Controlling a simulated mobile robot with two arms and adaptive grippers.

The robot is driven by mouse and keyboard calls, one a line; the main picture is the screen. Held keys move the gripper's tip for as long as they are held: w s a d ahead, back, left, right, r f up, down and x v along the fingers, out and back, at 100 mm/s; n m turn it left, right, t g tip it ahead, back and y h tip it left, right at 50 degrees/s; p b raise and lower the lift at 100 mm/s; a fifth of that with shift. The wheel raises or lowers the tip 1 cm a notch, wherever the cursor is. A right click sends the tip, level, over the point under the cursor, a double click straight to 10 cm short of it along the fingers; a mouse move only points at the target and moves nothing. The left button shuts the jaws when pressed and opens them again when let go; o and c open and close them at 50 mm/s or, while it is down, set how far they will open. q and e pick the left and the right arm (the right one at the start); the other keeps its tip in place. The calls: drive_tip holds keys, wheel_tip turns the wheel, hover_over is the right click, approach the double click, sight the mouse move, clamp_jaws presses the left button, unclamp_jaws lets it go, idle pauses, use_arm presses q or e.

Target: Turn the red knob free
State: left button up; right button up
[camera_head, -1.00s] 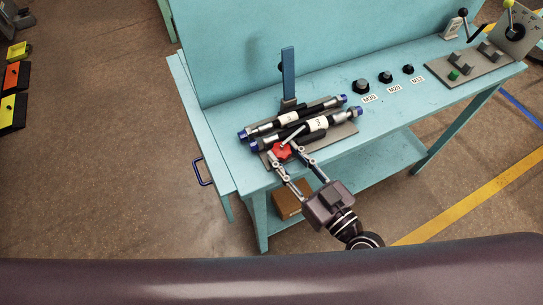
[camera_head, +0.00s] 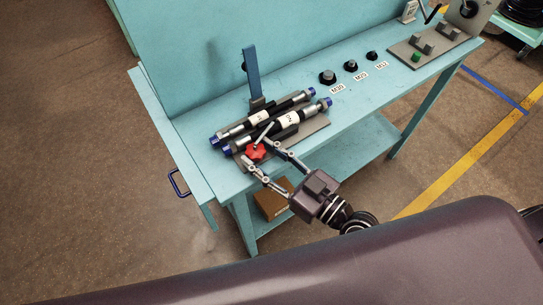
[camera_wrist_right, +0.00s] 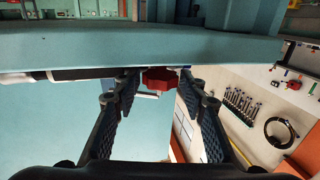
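The red knob (camera_head: 256,152) sits at the near left end of a clamp block that holds dark hoses on the bench. A thin silver rod (camera_head: 264,133) stands by the knob. My left gripper is out of view.
Two dark hoses with blue ends (camera_head: 288,119) lie in the clamp, and a blue upright post (camera_head: 252,73) stands behind. Black fittings (camera_head: 328,77) labelled M30, M20 and M12 stand to the right. A cardboard box (camera_head: 272,204) is on the lower shelf.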

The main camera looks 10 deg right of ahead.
drive_tip(key=v, duration=1.2)
drive_tip(key=shift+c, duration=0.4)
